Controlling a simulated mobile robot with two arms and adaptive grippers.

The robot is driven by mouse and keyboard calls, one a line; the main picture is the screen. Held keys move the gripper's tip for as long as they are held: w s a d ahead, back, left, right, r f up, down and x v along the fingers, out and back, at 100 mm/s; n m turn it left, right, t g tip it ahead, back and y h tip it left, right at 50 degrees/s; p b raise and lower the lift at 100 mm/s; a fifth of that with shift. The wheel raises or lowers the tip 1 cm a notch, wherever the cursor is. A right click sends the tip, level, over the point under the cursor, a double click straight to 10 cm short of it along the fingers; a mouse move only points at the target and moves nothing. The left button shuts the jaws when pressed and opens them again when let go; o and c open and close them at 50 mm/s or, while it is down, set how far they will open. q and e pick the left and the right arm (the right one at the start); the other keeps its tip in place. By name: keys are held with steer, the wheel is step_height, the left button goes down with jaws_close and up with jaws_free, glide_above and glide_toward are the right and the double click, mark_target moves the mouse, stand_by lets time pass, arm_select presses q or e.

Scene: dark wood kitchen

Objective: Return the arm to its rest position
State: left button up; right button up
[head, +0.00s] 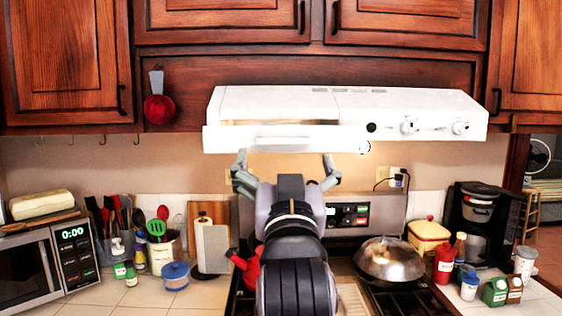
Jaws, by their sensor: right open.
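My right gripper (286,170) is raised in the middle of the head view, in front of the range hood. Its two fingers are spread wide, one to each side, and nothing shows between them. The fingertips reach up to about the hood's lower front edge in the picture; I cannot tell whether they touch it. My right arm comes up from the bottom middle and hides part of the stove. My left gripper is not in view.
A white range hood (345,118) hangs above the stove. A lidded pan (391,260) and a red kettle (248,270) stand on the stove. A microwave (45,262) is at left, a coffee maker (478,225) at right. Small bottles crowd the right counter.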

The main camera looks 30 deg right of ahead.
steer(key=w+a+f+n+g+y, duration=0.1)
steer(key=a+f+n+g+y, duration=0.2)
steer(key=f, duration=1.4)
steer(key=w+a+f+n+g+y, duration=0.1)
steer(key=f+n+g+y, duration=0.3)
steer(key=f, duration=1.4)
steer(key=s+a+f+n+g+y, duration=0.15)
steer(key=s+f+g, duration=0.35)
steer(key=s+f, duration=0.7)
steer(key=s+a+f+g+y, duration=0.3)
steer(key=s+f+g, duration=0.1)
steer(key=s+f, duration=0.85)
step_height(320, 180, down, 26)
steer(key=r+g+b, duration=0.1)
steer(key=s+d+f+g+b, duration=0.1)
steer(key=s+d+f, duration=0.1)
steer(key=s+f, duration=1.5)
step_height(320, 180, down, 2)
steer(key=shift+d+f, duration=0.2)
steer(key=shift+d, duration=0.1)
